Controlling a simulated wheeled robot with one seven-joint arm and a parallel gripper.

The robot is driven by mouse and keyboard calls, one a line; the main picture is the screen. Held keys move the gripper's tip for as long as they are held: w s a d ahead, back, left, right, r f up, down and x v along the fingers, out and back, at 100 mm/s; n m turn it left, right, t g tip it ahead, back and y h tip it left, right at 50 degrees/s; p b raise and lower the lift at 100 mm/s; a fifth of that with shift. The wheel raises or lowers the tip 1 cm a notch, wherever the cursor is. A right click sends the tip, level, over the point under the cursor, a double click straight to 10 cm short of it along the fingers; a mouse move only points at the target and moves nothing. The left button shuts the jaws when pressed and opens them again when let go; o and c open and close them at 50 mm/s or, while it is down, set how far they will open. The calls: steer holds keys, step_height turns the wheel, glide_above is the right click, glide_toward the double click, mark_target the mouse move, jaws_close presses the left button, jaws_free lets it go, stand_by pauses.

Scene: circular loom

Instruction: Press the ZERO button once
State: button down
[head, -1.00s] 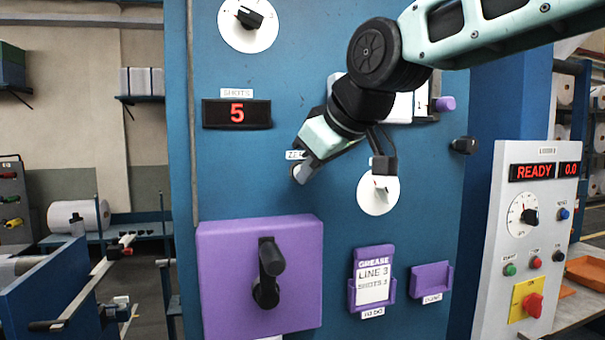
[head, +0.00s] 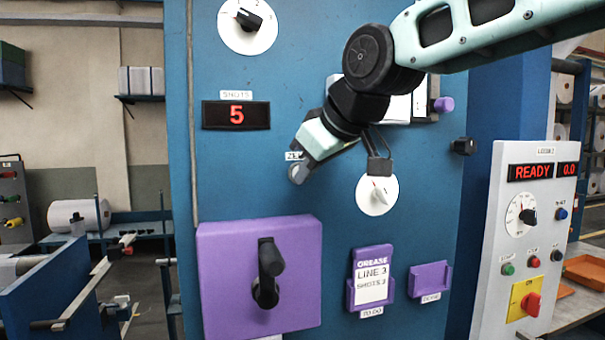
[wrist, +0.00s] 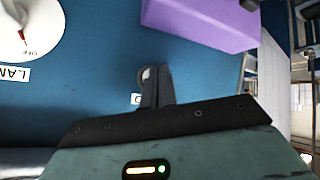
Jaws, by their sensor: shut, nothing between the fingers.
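The ZERO label (head: 293,156) is on the blue panel, partly covered by my gripper. My gripper (head: 299,174) is shut and empty, its tip at the panel just below the label. The ZERO button is hidden behind the fingertips in the head view, and I cannot tell whether they touch it. The SHOTS display (head: 236,115) reads a red 5.
A white dial (head: 377,194) is just right of my gripper. Below are a purple box with a black lever (head: 215,290), a purple card holder (head: 371,250) and a smaller purple holder (head: 430,280). A grey control panel (head: 500,270) showing READY stands at the right.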

steer(key=shift+w+r, duration=0.25)
stand_by(0.3)
steer(key=shift+s+d+f+b, duration=0.1)
steer(key=shift+s+b, duration=0.15)
steer(key=shift+b, duration=0.05)
steer(key=shift+s+d+f, duration=0.1)
steer(key=shift+s, duration=0.45)
steer(key=shift+s+d+b, duration=0.2)
steer(key=shift+s+b, duration=0.2)
steer(key=shift+s, duration=0.4)
steer(key=shift+s+d+b, duration=0.25)
steer(key=shift+s+b, duration=0.15)
steer(key=shift+s, duration=0.35)
steer(key=shift+s+d+b, duration=0.2)
steer(key=shift+s+b, duration=0.2)
steer(key=shift+s, duration=0.4)
steer(key=shift+f, duration=0.1)
